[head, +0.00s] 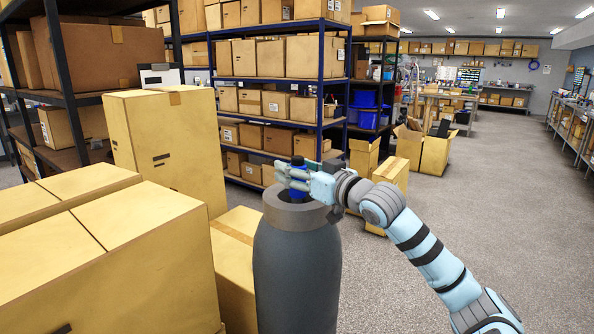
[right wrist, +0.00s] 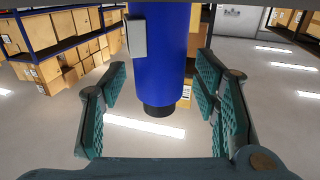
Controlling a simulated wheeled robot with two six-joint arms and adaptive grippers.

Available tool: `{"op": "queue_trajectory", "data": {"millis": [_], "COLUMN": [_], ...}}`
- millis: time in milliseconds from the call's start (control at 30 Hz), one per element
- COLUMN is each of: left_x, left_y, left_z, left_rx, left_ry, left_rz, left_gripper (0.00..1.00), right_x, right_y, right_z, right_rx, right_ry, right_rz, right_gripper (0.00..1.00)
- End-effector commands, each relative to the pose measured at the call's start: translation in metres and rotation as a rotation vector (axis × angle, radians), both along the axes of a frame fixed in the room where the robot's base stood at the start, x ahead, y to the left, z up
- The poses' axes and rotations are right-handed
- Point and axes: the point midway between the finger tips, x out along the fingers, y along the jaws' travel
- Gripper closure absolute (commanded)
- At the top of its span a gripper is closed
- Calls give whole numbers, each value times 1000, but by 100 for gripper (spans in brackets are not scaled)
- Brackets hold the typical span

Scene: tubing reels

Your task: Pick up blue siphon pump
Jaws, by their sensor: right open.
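The blue siphon pump (head: 298,186) stands upright at the top of a dark grey, bottle-shaped cylinder (head: 297,270) in the head view. Its black cap shows above my right gripper (head: 284,178), whose fingers cover part of the blue body. In the right wrist view, the pump (right wrist: 158,50) is a blue cylinder with a black end and a small grey block on its side. It lies between the spread teal finger pads of my right gripper (right wrist: 160,85), with gaps visible on both sides. The pump's lower end is hidden in the head view. My left gripper is not in view.
Large cardboard boxes (head: 120,240) crowd the left, close to the cylinder. A blue-framed shelf (head: 322,80) full of cartons stands behind. More cartons (head: 391,172) stand on the floor behind my right arm. Grey floor (head: 490,220) is free at the right.

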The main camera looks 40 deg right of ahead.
Motion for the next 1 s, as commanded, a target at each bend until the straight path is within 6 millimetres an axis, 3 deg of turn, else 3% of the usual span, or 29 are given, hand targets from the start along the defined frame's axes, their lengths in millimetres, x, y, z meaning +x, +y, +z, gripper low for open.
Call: {"op": "queue_trajectory", "data": {"millis": [33, 400, 633, 767, 867, 1000], "left_x": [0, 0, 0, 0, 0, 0], "left_y": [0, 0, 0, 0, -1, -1], "left_z": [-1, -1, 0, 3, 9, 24], "left_rx": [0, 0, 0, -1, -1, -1], "left_ry": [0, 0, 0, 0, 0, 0], "left_rz": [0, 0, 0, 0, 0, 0], "left_gripper": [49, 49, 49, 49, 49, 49], "right_x": [0, 0, 0, 0, 0, -1], "right_y": [0, 0, 0, 0, 0, 0], "right_z": [-1, 0, 1, 12, 30, 72], "right_rx": [0, 0, 1, 1, 2, 3], "right_ry": [0, -1, -1, -4, -6, -9], "right_rz": [0, 1, 0, 0, 1, 2], "right_gripper": [44, 100, 100, 100, 100, 100]}}
